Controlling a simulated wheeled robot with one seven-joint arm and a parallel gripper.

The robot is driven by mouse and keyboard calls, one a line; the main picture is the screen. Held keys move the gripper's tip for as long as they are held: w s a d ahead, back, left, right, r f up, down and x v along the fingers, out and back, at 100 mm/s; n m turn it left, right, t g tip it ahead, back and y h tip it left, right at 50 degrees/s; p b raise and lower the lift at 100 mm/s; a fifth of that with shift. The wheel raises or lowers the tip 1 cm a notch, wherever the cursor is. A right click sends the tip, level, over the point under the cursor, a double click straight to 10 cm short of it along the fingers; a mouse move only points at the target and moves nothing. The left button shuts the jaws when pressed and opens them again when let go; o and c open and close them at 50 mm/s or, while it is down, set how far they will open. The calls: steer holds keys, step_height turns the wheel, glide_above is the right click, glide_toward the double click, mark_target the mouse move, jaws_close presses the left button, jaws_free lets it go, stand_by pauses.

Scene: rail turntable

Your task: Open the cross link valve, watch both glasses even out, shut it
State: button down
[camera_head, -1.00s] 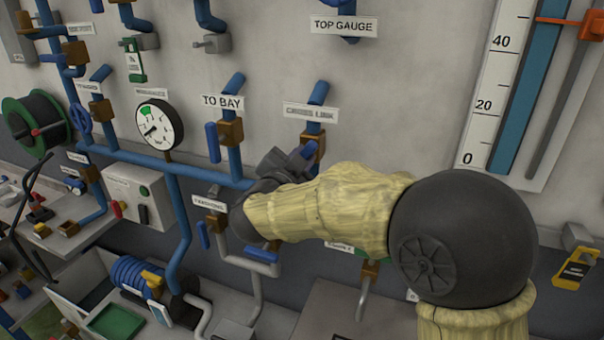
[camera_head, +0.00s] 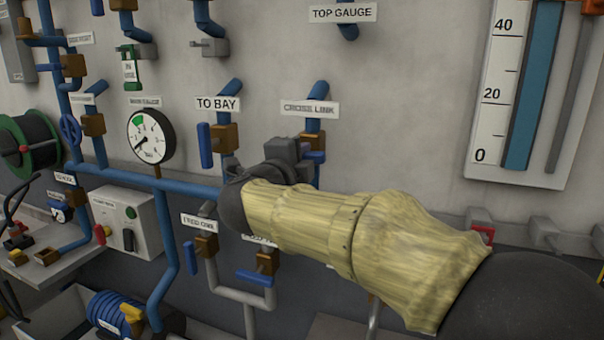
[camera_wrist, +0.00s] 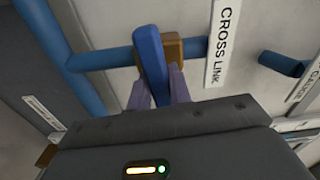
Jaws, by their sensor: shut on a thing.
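The cross link valve has a brown body (camera_head: 313,139) on a blue pipe under its CROSS LINK label (camera_head: 309,108). In the wrist view its blue lever (camera_wrist: 150,58) lies across the pipe (camera_wrist: 103,58). My gripper (camera_wrist: 158,88) is shut on this lever, one finger on each side. In the head view my gripper (camera_head: 296,160) hides much of the lever; a short blue end shows at its right. One glass (camera_head: 533,85) with a blue column stands at the right beside a scale; its top is out of frame. I cannot make out a second glass.
The TO BAY valve (camera_head: 224,138) with its upright blue lever is close left of my gripper. A round dial gauge (camera_head: 150,135) is further left. More valves with blue levers (camera_head: 255,277) sit below my forearm.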

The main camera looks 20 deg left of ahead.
steer(key=shift+f+m+b, duration=0.25)
steer(key=shift+m+b, duration=0.2)
steer(key=shift+m, duration=0.05)
steer(key=c, duration=1.3)
jaws_free()
steer(key=shift+r, duration=0.1)
steer(key=shift+s, duration=0.1)
steer(key=s+b, duration=0.1)
steer(key=s, duration=0.4)
steer(key=s+a+b, duration=0.1)
steer(key=s, duration=0.5)
steer(key=s+b, duration=0.2)
steer(key=s, duration=0.4)
steer(key=shift+s+a, duration=0.15)
